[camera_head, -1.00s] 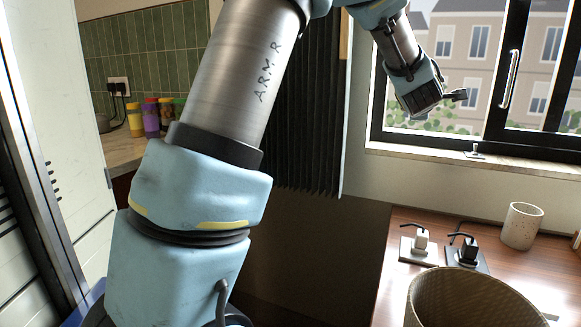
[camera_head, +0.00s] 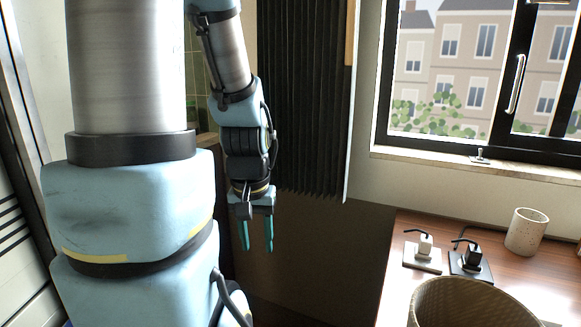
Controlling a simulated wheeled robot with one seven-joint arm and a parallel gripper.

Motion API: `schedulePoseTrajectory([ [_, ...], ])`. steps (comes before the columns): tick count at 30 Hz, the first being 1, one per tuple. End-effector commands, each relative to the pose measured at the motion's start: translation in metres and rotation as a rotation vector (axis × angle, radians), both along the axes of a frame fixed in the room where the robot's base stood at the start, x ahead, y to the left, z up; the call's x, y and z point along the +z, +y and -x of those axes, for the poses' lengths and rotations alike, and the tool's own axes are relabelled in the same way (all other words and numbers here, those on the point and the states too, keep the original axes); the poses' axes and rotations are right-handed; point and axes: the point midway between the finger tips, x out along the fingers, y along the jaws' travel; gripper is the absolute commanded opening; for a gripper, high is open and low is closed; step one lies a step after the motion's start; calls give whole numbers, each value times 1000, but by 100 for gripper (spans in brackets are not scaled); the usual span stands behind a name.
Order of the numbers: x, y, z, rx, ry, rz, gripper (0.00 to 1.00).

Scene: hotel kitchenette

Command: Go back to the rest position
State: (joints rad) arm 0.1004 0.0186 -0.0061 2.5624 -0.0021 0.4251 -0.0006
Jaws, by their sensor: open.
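My gripper (camera_head: 257,246) hangs at the end of my folded arm, left of the middle of the head view. Its two teal fingers point down and stand apart, with nothing between them. It is in front of the dark pleated curtain's lower left side and the brown panel, left of the wooden counter and clear of it. My thick upper arm and blue joint fill the left of the view.
The wooden counter (camera_head: 395,290) at the right holds a wicker basket (camera_head: 465,305), two plug sockets (camera_head: 423,257) and a speckled cup (camera_head: 525,232). A dark pleated curtain (camera_head: 300,100) hangs beside the window (camera_head: 440,70). A white door or cabinet stands at the far left.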

Motion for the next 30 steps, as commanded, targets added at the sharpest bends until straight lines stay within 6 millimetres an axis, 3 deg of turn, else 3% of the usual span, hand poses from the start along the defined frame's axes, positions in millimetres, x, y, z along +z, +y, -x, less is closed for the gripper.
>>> schedulePoseTrajectory([
  [1,22,0,0,0,0,0,46],
  [12,98,-1,-1,3,-2,2,46],
  [17,108,-1,-1,4,-3,2,46],
  [30,106,-1,-2,4,-4,3,46],
])
